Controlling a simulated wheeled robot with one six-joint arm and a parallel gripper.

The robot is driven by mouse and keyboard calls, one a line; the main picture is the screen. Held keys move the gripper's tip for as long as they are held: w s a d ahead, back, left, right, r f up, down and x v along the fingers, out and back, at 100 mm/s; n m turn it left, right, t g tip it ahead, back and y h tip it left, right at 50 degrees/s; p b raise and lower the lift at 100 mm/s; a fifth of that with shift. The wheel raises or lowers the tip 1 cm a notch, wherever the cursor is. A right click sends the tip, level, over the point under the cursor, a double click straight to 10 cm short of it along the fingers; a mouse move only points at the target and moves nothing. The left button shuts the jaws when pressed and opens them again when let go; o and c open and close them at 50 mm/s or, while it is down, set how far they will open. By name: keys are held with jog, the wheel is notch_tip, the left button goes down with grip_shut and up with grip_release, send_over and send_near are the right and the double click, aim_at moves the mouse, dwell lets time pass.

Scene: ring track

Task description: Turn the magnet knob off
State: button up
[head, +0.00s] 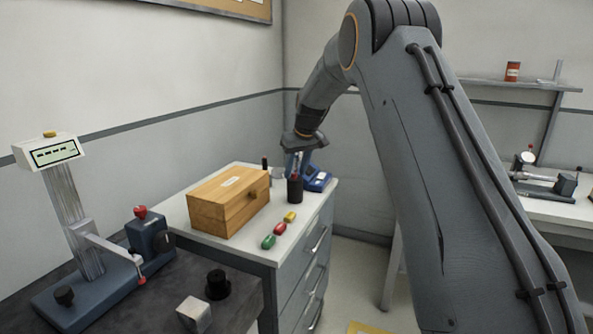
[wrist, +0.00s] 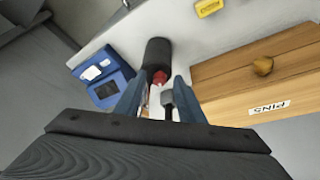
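My gripper (head: 299,160) points down over the far end of the grey cabinet's white top. In the wrist view its two blue-grey fingers (wrist: 160,92) stand apart. A red tip (wrist: 160,77) and a small dark-headed piece (wrist: 168,98) show between them; I cannot tell whether they touch. A black cylinder (head: 295,189) stands just below the gripper and also shows in the wrist view (wrist: 158,53). No knob is labelled as the magnet knob. A blue block (head: 150,236) at the left, apart from the gripper, carries a red knob (head: 140,212) and a black round knob (head: 166,241).
A wooden PINS box (head: 226,205) and a blue device (head: 318,181) flank the gripper. Green, red and yellow pieces (head: 279,229) lie in front. A gauge stand (head: 80,225) is on the dark bench at left. Another bench (head: 560,210) stands at right.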

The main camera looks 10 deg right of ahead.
jog(key=b+v, duration=0.1)
jog(key=v, duration=0.6)
jog(key=shift+s+r, duration=0.25)
jog(key=shift+r, duration=0.1)
